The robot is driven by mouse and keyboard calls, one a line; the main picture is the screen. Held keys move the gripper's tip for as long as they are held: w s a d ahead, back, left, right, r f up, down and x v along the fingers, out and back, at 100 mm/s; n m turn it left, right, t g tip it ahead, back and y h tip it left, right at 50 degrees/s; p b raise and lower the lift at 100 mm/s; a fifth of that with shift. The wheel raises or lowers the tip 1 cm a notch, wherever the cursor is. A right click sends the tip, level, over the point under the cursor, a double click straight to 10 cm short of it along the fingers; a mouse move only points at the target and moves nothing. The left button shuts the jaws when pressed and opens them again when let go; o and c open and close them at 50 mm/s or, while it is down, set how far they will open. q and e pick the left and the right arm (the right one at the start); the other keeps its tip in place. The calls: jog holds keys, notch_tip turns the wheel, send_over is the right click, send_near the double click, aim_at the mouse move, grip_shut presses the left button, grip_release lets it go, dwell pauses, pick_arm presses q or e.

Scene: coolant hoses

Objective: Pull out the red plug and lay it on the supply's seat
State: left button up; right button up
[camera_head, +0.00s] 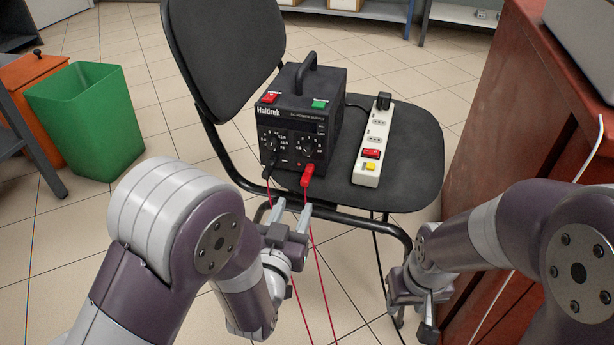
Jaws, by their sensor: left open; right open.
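The red plug (307,174) sits in the lower front of the black power supply (299,112), with its red lead hanging down. The supply stands on the black chair seat (401,170). A black plug (270,160) is in the supply's front, to the left of the red one. My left gripper (291,210) is open and empty, just below and in front of the red plug, apart from it as far as I can see. My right gripper (428,315) is low at the right, beside the red cabinet; its fingers are partly hidden, and it looks empty.
A white power strip (374,141) with a black plug lies on the seat right of the supply. The chair back (225,50) rises at the left. A red wooden cabinet (500,130) stands close on the right. A green bin (88,120) is at the left.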

aim_at(304, 185)
pick_arm(q)
jog(key=shift+x, duration=4.55)
grip_shut()
jog(key=shift+s, duration=0.15)
jog(key=shift+v, duration=2.95)
